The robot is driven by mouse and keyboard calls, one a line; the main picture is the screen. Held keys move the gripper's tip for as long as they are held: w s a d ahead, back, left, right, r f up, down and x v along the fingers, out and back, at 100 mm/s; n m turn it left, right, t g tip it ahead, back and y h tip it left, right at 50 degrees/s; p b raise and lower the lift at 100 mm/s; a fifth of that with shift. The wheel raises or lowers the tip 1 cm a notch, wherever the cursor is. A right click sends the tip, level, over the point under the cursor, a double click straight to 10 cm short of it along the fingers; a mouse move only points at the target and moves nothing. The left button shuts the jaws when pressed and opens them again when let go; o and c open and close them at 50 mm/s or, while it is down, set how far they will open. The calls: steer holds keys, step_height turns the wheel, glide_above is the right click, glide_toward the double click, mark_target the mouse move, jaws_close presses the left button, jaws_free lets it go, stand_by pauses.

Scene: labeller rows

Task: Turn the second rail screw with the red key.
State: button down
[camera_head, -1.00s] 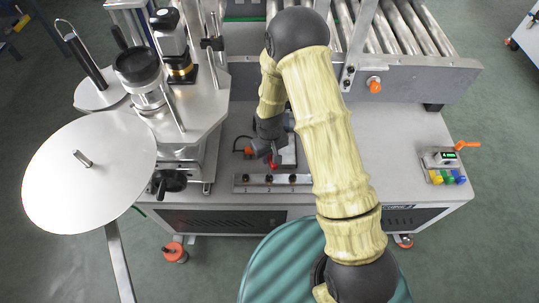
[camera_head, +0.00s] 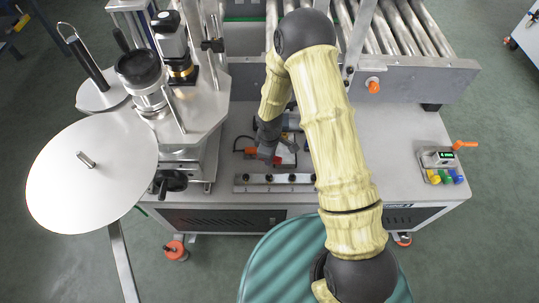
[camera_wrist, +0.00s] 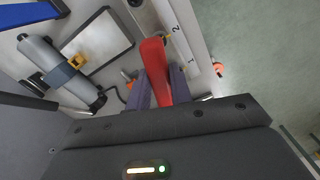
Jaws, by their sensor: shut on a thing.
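In the wrist view my gripper (camera_wrist: 160,90) is shut on the red key (camera_wrist: 153,58), which sticks out between its two fingers. The pale rail (camera_wrist: 186,40) runs beside the key, with the numbers 2 and 1 on it. The key's far end is close to the rail near the number 2; I cannot tell whether it touches a screw. In the head view my gripper (camera_head: 268,148) is just behind the metal rail (camera_head: 280,188), which has several dark screws (camera_head: 269,178) along its top. The key is mostly hidden there by my gripper.
A grey cylinder (camera_wrist: 58,72) and a dark-edged pale panel (camera_wrist: 103,45) lie beside the gripper in the wrist view. The labeller with its large white disc (camera_head: 85,175) stands at the left.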

steer(key=m, duration=0.2)
steer(key=m+b, duration=0.1)
steer(key=shift+f+m, duration=0.2)
steer(key=shift+m, duration=0.2)
steer(key=m, duration=0.4)
steer(key=shift+f, duration=0.1)
steer(key=shift+f+b, duration=0.8)
steer(key=shift+f, duration=0.05)
stand_by(1.0)
steer(key=m, duration=0.3)
steer(key=shift+a+m, duration=0.1)
steer(key=shift+m, duration=0.3)
